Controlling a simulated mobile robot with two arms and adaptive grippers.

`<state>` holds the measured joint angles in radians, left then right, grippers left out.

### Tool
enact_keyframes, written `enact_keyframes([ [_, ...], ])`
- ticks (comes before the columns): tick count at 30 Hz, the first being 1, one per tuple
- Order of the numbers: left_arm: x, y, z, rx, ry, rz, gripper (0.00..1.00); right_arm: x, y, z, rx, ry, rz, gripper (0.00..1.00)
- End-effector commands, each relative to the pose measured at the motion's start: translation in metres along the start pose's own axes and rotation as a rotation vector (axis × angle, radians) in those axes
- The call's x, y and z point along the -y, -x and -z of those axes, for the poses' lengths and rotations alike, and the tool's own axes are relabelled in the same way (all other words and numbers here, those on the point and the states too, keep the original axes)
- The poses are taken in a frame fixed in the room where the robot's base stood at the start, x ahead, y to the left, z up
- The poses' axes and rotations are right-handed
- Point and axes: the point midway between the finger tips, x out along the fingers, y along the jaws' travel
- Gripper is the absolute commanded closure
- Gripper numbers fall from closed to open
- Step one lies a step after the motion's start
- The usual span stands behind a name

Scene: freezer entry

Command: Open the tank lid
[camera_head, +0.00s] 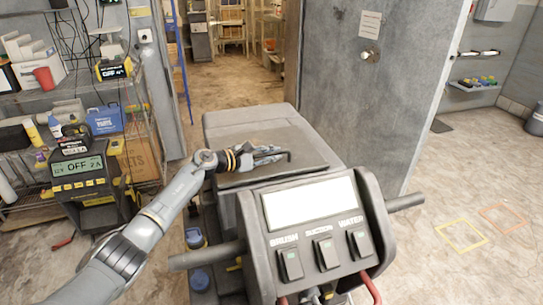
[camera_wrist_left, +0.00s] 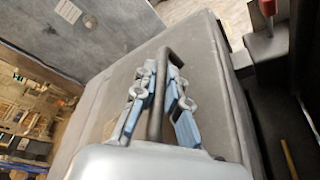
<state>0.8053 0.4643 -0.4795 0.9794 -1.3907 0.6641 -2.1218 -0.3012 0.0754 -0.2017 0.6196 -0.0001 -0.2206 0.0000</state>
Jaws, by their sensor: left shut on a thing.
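The tank lid (camera_head: 303,148) is a dark grey panel on top of the cleaning machine, behind its control panel (camera_head: 312,212). It looks flat and closed. My left gripper (camera_head: 272,153) is over the lid, with its arm reaching in from the left. In the left wrist view, the blue-grey fingers (camera_wrist_left: 161,76) are on both sides of the dark bar handle (camera_wrist_left: 163,55) and shut on it. The lid surface (camera_wrist_left: 205,75) spreads out beneath the fingers. My right gripper is not in view.
Machine handlebars (camera_head: 405,202) stick out on both sides of the panel. A grey door (camera_head: 375,85) stands behind the machine.

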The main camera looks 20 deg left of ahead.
Motion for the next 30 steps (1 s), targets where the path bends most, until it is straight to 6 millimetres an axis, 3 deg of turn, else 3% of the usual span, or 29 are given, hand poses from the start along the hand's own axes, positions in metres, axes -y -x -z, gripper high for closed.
enact_keyframes([
  [9, -0.043, 0.006, -0.012, 0.002, 0.131, 0.039, 1.00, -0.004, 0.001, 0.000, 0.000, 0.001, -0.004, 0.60],
  [17, -0.084, 0.007, -0.016, 0.006, 0.314, 0.106, 1.00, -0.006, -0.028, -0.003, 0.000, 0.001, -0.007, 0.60],
  [30, -0.124, 0.008, -0.016, 0.005, 0.309, 0.106, 1.00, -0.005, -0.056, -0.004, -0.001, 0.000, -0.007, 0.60],
])
